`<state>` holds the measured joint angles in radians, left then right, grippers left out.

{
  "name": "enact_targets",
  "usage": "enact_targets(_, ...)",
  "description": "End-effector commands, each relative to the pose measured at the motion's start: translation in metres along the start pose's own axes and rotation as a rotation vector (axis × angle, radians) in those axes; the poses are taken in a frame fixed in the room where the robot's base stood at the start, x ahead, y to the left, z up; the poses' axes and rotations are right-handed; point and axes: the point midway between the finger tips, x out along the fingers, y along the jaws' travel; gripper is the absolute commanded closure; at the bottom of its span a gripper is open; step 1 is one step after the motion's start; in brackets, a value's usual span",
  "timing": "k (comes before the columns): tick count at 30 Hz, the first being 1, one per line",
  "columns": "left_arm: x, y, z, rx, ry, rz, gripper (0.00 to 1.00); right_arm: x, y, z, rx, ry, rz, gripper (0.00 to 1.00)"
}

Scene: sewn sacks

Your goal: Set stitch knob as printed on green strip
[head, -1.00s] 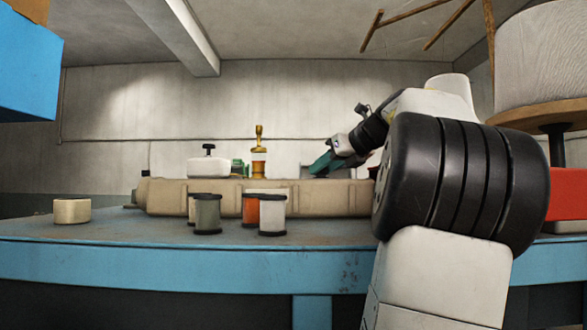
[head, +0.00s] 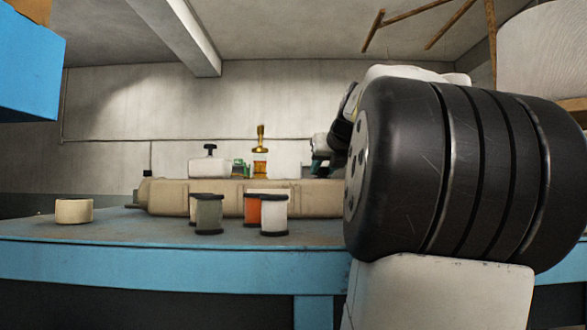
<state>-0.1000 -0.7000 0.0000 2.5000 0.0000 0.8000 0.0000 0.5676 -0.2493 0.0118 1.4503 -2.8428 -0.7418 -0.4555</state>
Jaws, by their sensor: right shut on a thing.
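My right gripper (head: 320,164) shows only as small teal and white parts at the far side of the bench, partly hidden by my own right arm. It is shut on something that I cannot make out. A stitch knob is not clearly visible, and no printing can be read. A small green part (head: 240,169) shows left of the gripper, between a white block with a black knob-like top (head: 209,163) and a brass post (head: 260,152); I cannot tell whether it is the green strip. My left gripper is not in view.
A long beige body (head: 325,198) lies along the blue bench (head: 150,262). Before it stand a grey-green spool (head: 209,213), an orange spool (head: 251,208) and a white spool (head: 274,213). A cream roll (head: 74,211) stands left. A blue box (head: 28,70) is upper left.

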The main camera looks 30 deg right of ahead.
Motion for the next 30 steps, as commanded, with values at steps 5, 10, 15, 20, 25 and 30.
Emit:
enact_targets(5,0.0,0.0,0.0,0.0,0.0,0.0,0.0,-0.0009,-0.0007,0.0001,0.011,0.0,-0.029,1.0)
enact_targets(10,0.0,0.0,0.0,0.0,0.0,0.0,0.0,-0.0009,0.0003,0.0002,0.014,0.0,-0.039,1.0)
enact_targets(15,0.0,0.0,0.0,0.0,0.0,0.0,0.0,-0.0008,0.0007,0.0002,0.015,0.0,-0.041,1.0)
enact_targets(20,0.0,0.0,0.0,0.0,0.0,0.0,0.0,-0.0008,0.0009,0.0002,0.015,0.0,-0.041,1.0)
enact_targets(25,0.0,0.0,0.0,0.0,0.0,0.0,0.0,-0.0008,0.0009,0.0002,0.015,0.0,-0.041,0.58)
enact_targets(30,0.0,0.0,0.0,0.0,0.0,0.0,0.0,-0.0005,0.0009,0.0002,0.016,0.0,-0.04,0.46)
